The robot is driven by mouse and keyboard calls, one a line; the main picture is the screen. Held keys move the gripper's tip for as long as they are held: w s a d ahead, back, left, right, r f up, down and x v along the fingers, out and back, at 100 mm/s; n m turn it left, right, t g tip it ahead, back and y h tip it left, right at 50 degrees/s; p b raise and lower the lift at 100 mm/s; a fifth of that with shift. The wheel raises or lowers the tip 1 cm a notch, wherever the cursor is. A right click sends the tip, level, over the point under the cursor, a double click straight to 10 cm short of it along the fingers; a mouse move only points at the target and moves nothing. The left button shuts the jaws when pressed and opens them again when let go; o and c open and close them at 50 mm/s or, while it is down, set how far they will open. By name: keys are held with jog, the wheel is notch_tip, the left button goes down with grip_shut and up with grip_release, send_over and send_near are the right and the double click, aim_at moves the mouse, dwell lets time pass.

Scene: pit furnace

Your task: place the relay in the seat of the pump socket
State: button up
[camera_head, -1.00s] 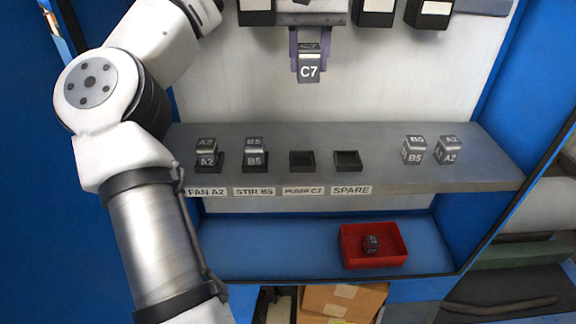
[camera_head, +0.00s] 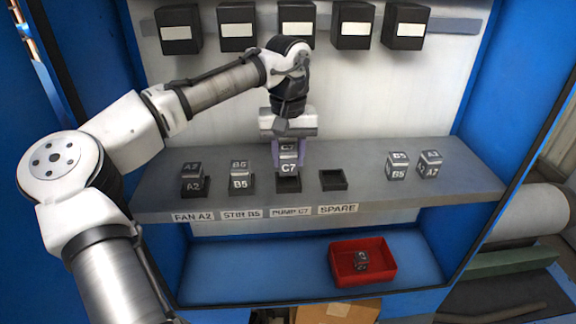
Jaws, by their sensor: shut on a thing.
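My gripper (camera_head: 290,155) points down and is shut on the relay marked C7 (camera_head: 289,167). The relay is upright, directly over the pump socket (camera_head: 289,185), a dark square holder above the label PUMP C7 (camera_head: 290,212). The relay's lower edge is at or just above the socket's rim; I cannot tell whether they touch. The seat's front part shows dark below the relay, and its back part is hidden.
Relay A2 (camera_head: 193,180) and relay B5 (camera_head: 240,176) sit in sockets to the left. The empty spare socket (camera_head: 333,180) is close on the right. Loose relays B5 (camera_head: 397,166) and A2 (camera_head: 430,164) stand further right. A red bin (camera_head: 346,272) below holds a dark relay (camera_head: 361,260).

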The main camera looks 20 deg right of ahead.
aim_at(288, 168)
jog(key=shift+f, duration=1.8)
jog(key=shift+f, duration=0.1)
jog(key=o, duration=1)
notch_tip(288, 168, up, 12)
jog(key=shift+r+b, duration=0.1)
jog(key=shift+b, duration=0.45)
